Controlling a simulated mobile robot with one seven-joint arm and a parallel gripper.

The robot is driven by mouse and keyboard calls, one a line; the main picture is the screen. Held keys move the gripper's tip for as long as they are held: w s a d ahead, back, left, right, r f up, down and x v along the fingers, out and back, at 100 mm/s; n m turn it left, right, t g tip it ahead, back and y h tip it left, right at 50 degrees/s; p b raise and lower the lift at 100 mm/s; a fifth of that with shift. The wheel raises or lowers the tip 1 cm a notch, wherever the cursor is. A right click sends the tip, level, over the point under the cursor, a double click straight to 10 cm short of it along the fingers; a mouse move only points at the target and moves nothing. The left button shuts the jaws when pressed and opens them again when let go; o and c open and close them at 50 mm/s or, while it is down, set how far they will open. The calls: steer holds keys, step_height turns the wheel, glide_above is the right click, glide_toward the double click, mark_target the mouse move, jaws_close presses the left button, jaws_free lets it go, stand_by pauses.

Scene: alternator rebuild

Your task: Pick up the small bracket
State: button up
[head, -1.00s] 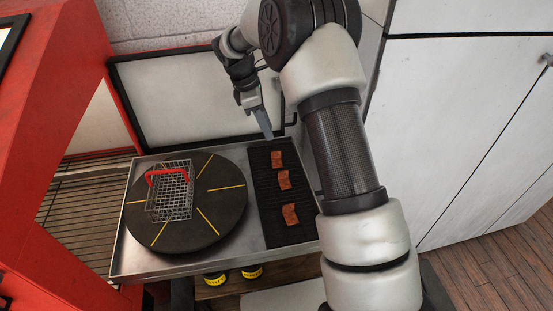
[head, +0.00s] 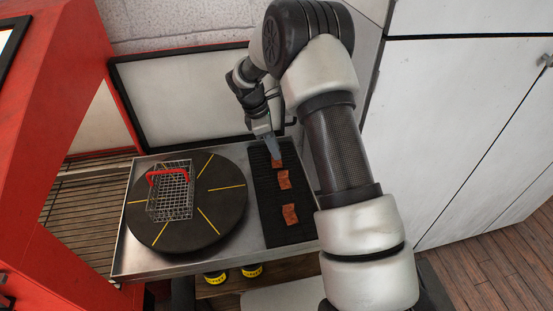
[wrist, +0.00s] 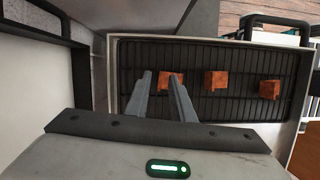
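Three rust-brown brackets lie in a row on a ribbed black mat (head: 268,200). They look alike in size, so I cannot tell which is the small one. The far bracket (head: 277,162), the middle bracket (head: 284,180) and the near bracket (head: 290,214) all show in the head view. My gripper (head: 274,154) is above the far end of the mat, with its fingertips close to the far bracket. In the wrist view my gripper (wrist: 160,76) has its fingers apart and nothing held. The far bracket (wrist: 173,82) is beyond the fingertips, partly covered by the right finger.
Left of the mat, in the same metal tray (head: 122,262), is a round black turntable (head: 185,235) with yellow lines, carrying a wire basket (head: 172,197) with a red handle. A black-framed panel (head: 185,95) stands behind. A red cabinet (head: 60,90) is at left, white cabinets at right.

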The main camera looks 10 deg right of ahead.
jaws_close()
